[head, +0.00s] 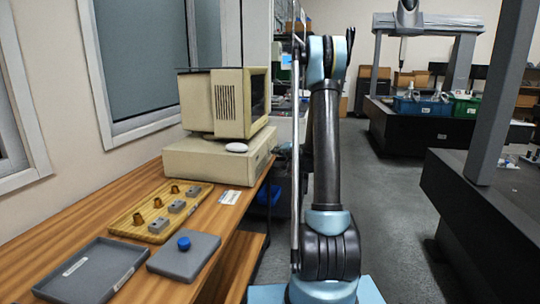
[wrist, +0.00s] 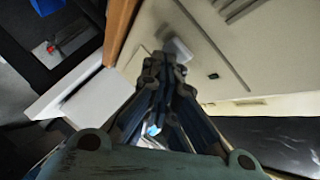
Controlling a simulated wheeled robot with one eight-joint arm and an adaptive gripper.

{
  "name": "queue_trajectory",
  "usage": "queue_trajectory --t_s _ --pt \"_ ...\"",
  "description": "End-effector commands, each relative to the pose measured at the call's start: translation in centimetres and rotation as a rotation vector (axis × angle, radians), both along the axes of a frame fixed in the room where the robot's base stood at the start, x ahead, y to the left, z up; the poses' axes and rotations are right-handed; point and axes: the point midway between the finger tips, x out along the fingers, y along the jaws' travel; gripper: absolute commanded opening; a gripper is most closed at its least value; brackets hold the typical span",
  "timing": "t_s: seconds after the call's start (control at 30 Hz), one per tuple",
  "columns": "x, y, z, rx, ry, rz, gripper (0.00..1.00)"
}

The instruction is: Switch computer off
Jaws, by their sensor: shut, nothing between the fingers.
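A beige old-style computer stands at the back of the wooden bench. Its monitor (head: 228,104) sits on a flat case (head: 205,160). In the wrist view the pale case front (wrist: 235,50) fills the upper right, with slots, a small dark rectangle with a green mark (wrist: 213,76) and a light grey raised block (wrist: 179,49). My gripper (wrist: 166,62) is shut and empty, its tips close to this block. I cannot tell whether they touch it. In the head view my arm stands right of the computer, and the gripper cannot be made out.
The bench (head: 120,203) holds a yellow tray (head: 133,222) of small parts, a grey tray (head: 90,270) and a grey block with a blue knob (head: 184,243). Open floor (head: 395,200) lies to the right.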

Motion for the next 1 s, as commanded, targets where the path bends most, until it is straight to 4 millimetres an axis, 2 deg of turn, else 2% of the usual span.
queue_trajectory --t_s 0.83,1.0 --pt "-0.3 -0.9 0.0 0.0 0.001 0.001 0.0" --pt "-0.6 -1.8 0.0 0.0 0.0 -0.001 0.0"
